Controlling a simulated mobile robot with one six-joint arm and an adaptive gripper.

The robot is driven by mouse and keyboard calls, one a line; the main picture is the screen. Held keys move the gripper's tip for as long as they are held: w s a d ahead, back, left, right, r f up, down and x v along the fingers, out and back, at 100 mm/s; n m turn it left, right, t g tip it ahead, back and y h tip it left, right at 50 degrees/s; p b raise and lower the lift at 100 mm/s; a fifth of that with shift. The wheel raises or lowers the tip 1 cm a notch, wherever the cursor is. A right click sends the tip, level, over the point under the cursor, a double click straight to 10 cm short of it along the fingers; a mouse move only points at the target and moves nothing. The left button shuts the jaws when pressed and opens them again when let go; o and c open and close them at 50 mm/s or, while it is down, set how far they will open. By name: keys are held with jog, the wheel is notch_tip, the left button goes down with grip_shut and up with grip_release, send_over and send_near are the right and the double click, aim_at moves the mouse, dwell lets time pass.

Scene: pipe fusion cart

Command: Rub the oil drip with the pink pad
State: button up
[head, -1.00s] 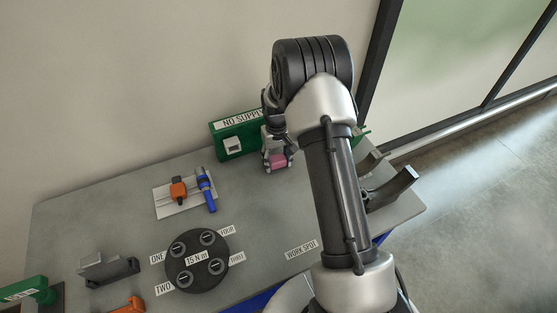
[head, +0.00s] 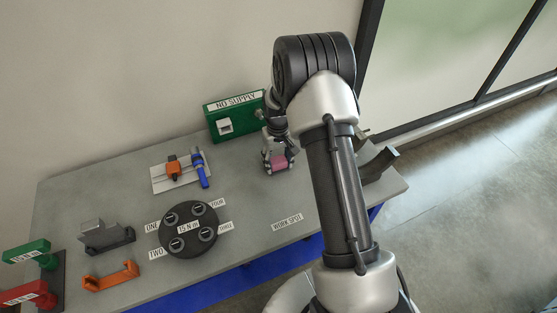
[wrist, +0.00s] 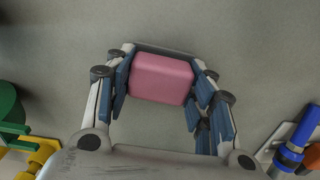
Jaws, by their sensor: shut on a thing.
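The pink pad (head: 281,163) is a small block with rounded edges. My gripper (head: 278,169) is shut on it, over the grey cart top to the right of the green box. In the wrist view the pad (wrist: 160,78) sits between the two fingers, with the grey top behind it. I cannot tell whether the pad touches the surface. I cannot make out the oil drip in either view.
The green NO SUPPLY box (head: 235,117) stands at the back. A white plate (head: 180,178) carries orange and blue tools. A black disc (head: 189,244) lies in front, with grey and orange brackets to its left. Grey top around the WORK SPOT label (head: 287,221) is clear.

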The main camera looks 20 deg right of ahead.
notch_tip(320, 180, up, 3)
jog(key=shift+s+f+p, duration=0.1)
jog(key=shift+p, duration=0.5)
jog(key=shift+r+p, duration=0.5)
jog(key=shift+r, duration=0.2)
jog(key=shift+r+p, duration=1.2)
jog(key=shift+r, duration=0.8)
